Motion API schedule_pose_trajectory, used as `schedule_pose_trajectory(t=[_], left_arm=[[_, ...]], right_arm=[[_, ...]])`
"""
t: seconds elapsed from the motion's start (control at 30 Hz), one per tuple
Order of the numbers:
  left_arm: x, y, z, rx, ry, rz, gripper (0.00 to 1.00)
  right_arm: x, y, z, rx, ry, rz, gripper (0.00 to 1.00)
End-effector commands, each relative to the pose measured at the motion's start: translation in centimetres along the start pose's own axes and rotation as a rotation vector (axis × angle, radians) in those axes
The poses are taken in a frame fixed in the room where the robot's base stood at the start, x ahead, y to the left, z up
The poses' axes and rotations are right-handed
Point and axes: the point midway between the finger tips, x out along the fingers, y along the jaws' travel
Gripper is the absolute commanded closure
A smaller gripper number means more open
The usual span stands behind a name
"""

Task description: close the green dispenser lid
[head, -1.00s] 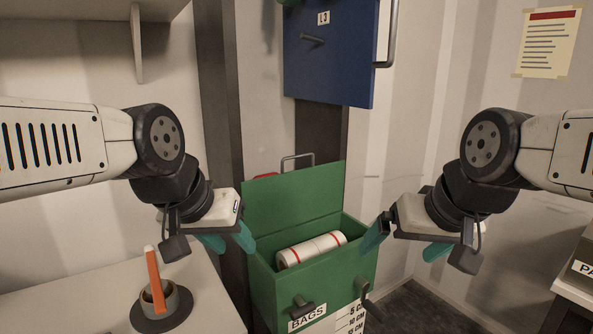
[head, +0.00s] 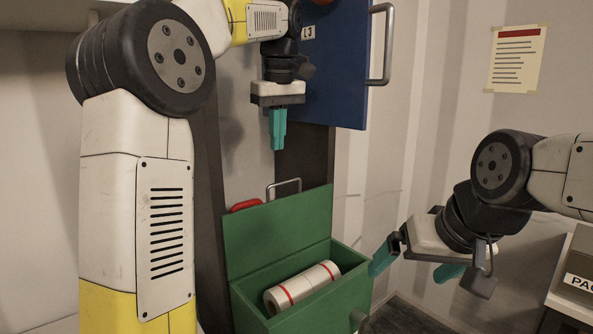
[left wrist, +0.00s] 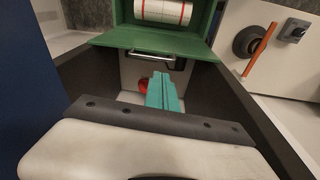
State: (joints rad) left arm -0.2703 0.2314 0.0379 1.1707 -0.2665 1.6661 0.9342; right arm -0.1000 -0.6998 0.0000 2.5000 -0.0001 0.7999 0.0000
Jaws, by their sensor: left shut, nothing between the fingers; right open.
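The green dispenser (head: 345,298) stands with its lid (head: 280,228) raised upright at the back. A white roll with red stripes (head: 302,287) lies inside the open box. My left gripper (head: 278,132) is shut and empty, pointing down above and behind the raised lid, apart from it. In the left wrist view its teal fingers (left wrist: 163,92) are together, with the lid's top edge (left wrist: 150,44) beyond them. My right gripper (head: 408,268) is open and empty, to the right of the dispenser.
A blue cabinet door (head: 340,75) with a grey handle hangs open beside my left gripper. A metal handle (head: 284,185) and a red object (head: 246,205) are behind the lid. A paper notice (head: 516,58) is on the right wall.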

Motion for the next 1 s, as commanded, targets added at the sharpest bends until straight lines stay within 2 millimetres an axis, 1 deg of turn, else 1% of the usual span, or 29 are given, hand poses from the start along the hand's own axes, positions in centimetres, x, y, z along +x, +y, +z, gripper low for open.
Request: schedule_pose_trajectory(t=[0.03,0.13,0.27,0.37,0.47,0.6,0.73,0.9,1.0], left_arm=[[0.1,1.0,-0.5,-0.033,-0.003,-0.018,1.0],[0.0,1.8,-0.8,-0.085,-0.007,-0.044,1.0],[0.2,2.1,-1.0,-0.112,-0.008,-0.056,1.0],[1.1,2.0,-1.0,-0.114,-0.009,-0.058,1.0],[2.6,1.8,-1.0,-0.113,-0.01,-0.058,1.0],[5.3,1.7,-0.9,-0.112,-0.01,-0.058,1.0],[7.5,1.6,-0.9,-0.112,-0.009,-0.057,1.0],[9.3,1.6,-0.9,-0.111,-0.008,-0.055,1.0],[9.8,1.6,-0.9,-0.111,-0.008,-0.054,1.0]], right_arm=[[0.0,0.0,0.0,0.0,0.0,0.0,0.03],[0.0,0.0,0.0,0.0,0.0,0.0,0.03],[0.0,0.0,0.0,0.0,0.0,0.0,0.03],[0.0,0.0,0.0,0.0,0.0,0.0,0.03],[0.0,0.0,0.0,0.0,0.0,0.0,0.03],[0.0,0.0,0.0,0.0,0.0,0.0,0.03],[0.0,0.0,0.0,0.0,0.0,0.0,0.03],[0.0,0.0,0.0,0.0,0.0,0.0,0.03],[0.0,0.0,0.0,0.0,0.0,0.0,0.03]])
